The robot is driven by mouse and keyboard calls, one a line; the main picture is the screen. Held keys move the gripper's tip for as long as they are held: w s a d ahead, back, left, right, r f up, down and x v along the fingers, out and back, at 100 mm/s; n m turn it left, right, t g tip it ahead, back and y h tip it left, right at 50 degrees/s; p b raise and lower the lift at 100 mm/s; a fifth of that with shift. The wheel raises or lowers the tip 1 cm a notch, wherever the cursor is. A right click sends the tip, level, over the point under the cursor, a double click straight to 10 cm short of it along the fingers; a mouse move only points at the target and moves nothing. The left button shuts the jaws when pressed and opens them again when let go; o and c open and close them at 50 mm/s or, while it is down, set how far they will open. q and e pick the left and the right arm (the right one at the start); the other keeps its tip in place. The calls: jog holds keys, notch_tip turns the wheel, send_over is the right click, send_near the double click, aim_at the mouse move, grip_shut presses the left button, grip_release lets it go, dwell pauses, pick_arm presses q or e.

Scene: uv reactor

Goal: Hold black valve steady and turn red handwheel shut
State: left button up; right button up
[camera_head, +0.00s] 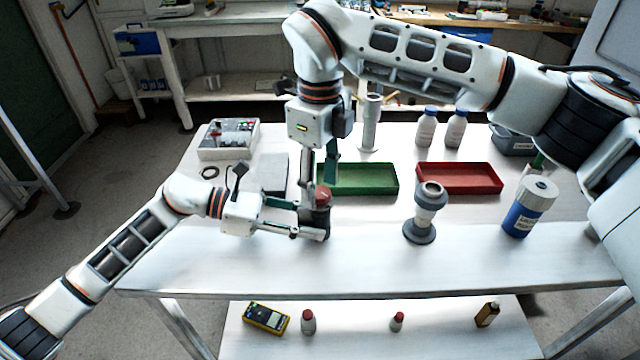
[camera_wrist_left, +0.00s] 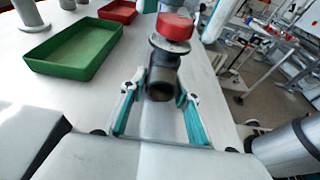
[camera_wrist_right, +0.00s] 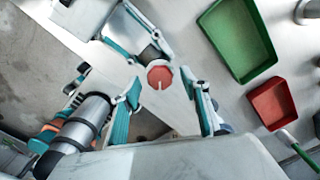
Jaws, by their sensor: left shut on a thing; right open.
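The black valve (camera_head: 317,222) stands on the table, with the red handwheel (camera_head: 322,195) on top. My left gripper (camera_head: 309,223) is shut on the valve's body from the left. In the left wrist view, the valve's dark body (camera_wrist_left: 161,85) sits between the fingertips with the red handwheel (camera_wrist_left: 174,26) above. My right gripper (camera_head: 328,180) points down over the handwheel from above. In the right wrist view, the round red handwheel (camera_wrist_right: 160,75) shows between the open, spread fingers (camera_wrist_right: 164,82). I cannot tell whether either finger touches it.
A green tray (camera_head: 357,193) lies just behind the valve, and a red tray (camera_head: 459,191) is further right. A grey flanged fitting (camera_head: 419,235) and a blue jar with a white lid (camera_head: 528,215) stand to the right. A control box (camera_head: 228,153) is at the back left.

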jog(key=shift+f, duration=0.35)
jog(key=c, duration=1.1)
